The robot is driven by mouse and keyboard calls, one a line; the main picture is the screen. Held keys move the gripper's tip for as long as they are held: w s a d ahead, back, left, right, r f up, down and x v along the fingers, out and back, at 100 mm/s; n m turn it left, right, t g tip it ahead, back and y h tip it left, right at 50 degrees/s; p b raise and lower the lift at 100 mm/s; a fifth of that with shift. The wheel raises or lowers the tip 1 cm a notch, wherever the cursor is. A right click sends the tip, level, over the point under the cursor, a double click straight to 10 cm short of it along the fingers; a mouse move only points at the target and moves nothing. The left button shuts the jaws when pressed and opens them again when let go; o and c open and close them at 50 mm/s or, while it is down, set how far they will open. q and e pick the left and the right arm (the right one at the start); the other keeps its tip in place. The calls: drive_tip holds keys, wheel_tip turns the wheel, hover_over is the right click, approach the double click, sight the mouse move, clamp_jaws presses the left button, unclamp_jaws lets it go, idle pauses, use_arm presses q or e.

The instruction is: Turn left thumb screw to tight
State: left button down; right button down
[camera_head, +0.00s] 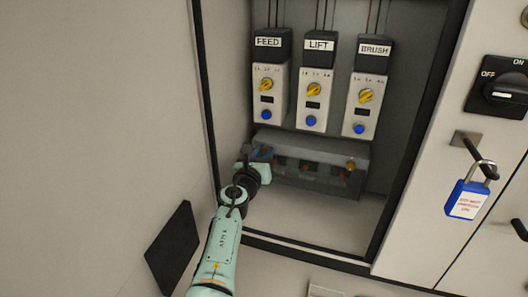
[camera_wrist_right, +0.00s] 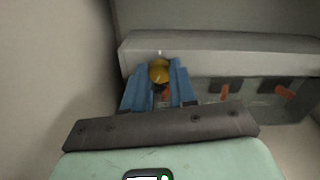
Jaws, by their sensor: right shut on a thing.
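The left thumb screw (camera_wrist_right: 159,71) is a brass-yellow knob at the left end of the grey terminal box in the right wrist view. The two blue fingers of my right gripper (camera_wrist_right: 160,88) are shut on it, one on each side. In the head view my right gripper (camera_head: 262,153) is at the left end of the box (camera_head: 318,152), and it hides the left screw there. A second brass screw (camera_head: 350,164) sits at the box's right end. My left gripper is not in view.
Behind the box's clear front, several orange-red parts show. Above stand three modules labelled FEED (camera_head: 267,95), LIFT (camera_head: 314,98) and BRUSH (camera_head: 364,104). The cabinet wall (camera_head: 228,80) is close on the left. A blue padlock (camera_head: 467,199) hangs at the right.

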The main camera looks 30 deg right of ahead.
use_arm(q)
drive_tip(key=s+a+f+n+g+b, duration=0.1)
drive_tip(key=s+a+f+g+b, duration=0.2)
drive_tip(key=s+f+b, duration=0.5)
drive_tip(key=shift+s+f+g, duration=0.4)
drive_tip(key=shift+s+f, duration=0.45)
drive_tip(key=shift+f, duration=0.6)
use_arm(e)
drive_tip(key=shift+f+m, duration=0.1)
drive_tip(key=shift+m, duration=15)
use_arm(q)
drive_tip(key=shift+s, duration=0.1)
use_arm(e)
drive_tip(key=c, duration=0.9)
unclamp_jaws()
drive_tip(key=shift+a, duration=0.1)
